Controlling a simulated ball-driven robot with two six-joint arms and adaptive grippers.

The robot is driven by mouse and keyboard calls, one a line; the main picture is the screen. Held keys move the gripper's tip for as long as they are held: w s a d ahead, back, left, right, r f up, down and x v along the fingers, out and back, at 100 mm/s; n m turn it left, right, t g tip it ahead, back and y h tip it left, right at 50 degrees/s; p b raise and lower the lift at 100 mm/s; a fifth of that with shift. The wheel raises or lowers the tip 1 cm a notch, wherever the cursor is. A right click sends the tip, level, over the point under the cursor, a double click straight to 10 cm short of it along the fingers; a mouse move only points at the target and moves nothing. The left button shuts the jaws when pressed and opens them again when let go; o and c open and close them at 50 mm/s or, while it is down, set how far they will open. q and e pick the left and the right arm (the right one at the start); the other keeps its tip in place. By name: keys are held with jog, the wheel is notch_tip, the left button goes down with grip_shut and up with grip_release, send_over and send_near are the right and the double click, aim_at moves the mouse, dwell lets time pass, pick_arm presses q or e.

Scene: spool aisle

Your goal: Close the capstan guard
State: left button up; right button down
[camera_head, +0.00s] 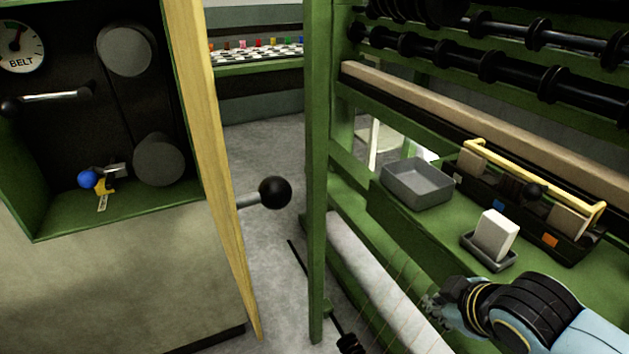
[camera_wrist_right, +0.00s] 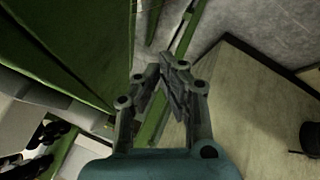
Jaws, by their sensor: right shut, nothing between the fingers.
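A yellow panel (camera_head: 215,150), which I take to be the capstan guard, stands nearly edge-on at the right side of an open green cabinet (camera_head: 110,208). A black ball knob (camera_head: 275,193) on a grey stem sticks out from it to the right. Inside the cabinet, two grey wheels, the upper (camera_head: 124,50) and the lower (camera_head: 159,159), are uncovered. My right gripper (camera_head: 432,302) is at the lower right, over the loom side and well apart from the knob. In the wrist view it (camera_wrist_right: 170,72) is shut and empty. My left gripper is not in view.
A green post (camera_head: 318,170) stands between the knob and my right gripper. A grey tray (camera_head: 417,184), a white block (camera_head: 494,235) and a yellow-handled box (camera_head: 535,165) sit on the green bench. A blue ball (camera_head: 87,179) is in the cabinet. Grey floor shows behind the knob.

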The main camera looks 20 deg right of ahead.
jog(key=w+r+n+t+y, duration=0.3)
jog(key=w+r+n+t, duration=0.2)
jog(key=w+r+n, duration=0.45)
jog(key=w+r+n+t+y, duration=0.2)
jog(key=w+r+n+t, duration=0.4)
jog(key=r, duration=0.6)
jog(key=s+a+r+n+g+y, duration=0.25)
jog(key=a+r+n+y, duration=0.25)
jog(key=r+n+y, duration=0.65)
jog(key=s+a+f+n+g+y, duration=0.1)
jog(key=s+f+n+g, duration=0.1)
jog(key=s+n+g, duration=0.6)
jog(key=s+a+f+n+g, duration=0.1)
jog(key=n+g, duration=0.4)
jog(key=n, duration=0.8)
jog(key=s+p+x, duration=0.1)
jog(key=x, duration=1.3)
jog(key=shift+r, duration=0.15)
jog(key=shift+s+a, duration=0.1)
jog(key=shift+s, duration=0.05)
